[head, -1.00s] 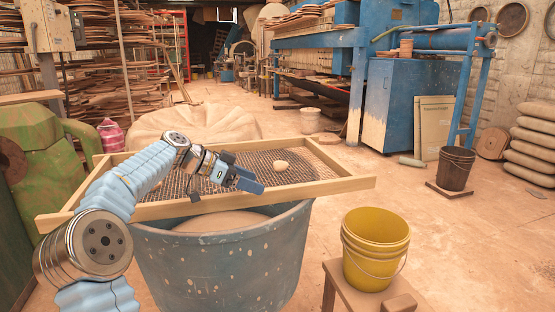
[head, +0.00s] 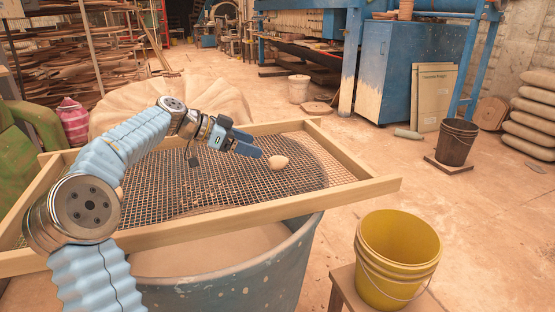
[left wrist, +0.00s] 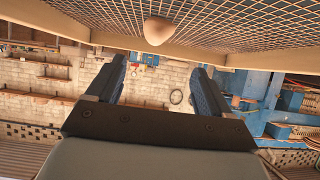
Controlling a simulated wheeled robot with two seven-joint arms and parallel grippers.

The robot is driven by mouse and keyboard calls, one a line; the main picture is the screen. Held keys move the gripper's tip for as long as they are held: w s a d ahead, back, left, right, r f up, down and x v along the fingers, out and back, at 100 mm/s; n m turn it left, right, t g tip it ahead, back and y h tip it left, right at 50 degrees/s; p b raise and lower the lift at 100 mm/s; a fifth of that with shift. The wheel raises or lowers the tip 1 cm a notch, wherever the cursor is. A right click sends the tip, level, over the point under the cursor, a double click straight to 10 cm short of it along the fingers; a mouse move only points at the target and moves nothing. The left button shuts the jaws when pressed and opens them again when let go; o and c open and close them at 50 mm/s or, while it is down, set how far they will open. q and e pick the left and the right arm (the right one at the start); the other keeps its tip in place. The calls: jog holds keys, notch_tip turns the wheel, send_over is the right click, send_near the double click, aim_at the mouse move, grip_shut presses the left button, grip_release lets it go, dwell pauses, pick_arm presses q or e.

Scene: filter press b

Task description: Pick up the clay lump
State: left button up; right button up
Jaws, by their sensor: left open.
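The clay lump (head: 279,161) is a small, pale, rounded piece on the wire mesh of the wooden-framed sieve (head: 300,205). My left gripper (head: 254,149) is open and empty, just left of the lump in the head view, its fingers pointing right toward it. In the left wrist view the lump (left wrist: 157,30) shows at the top, centred between the lines of the open fingers (left wrist: 160,66) but past their tips. I see no contact. My right gripper is not in view.
The sieve rests on a blue tub (head: 225,285). Another pale lump (head: 119,192) shows on the mesh beside my left arm. A yellow bucket (head: 398,260) stands on a stool at the right. The mesh right of the clay lump is clear.

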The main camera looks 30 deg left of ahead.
aim_at(276, 156)
pick_arm(q)
jog(key=x, duration=0.5)
jog(key=p+x, duration=0.1)
jog(key=x, duration=0.2)
jog(key=shift+s+d+f, duration=0.2)
jog(key=c, duration=1.2)
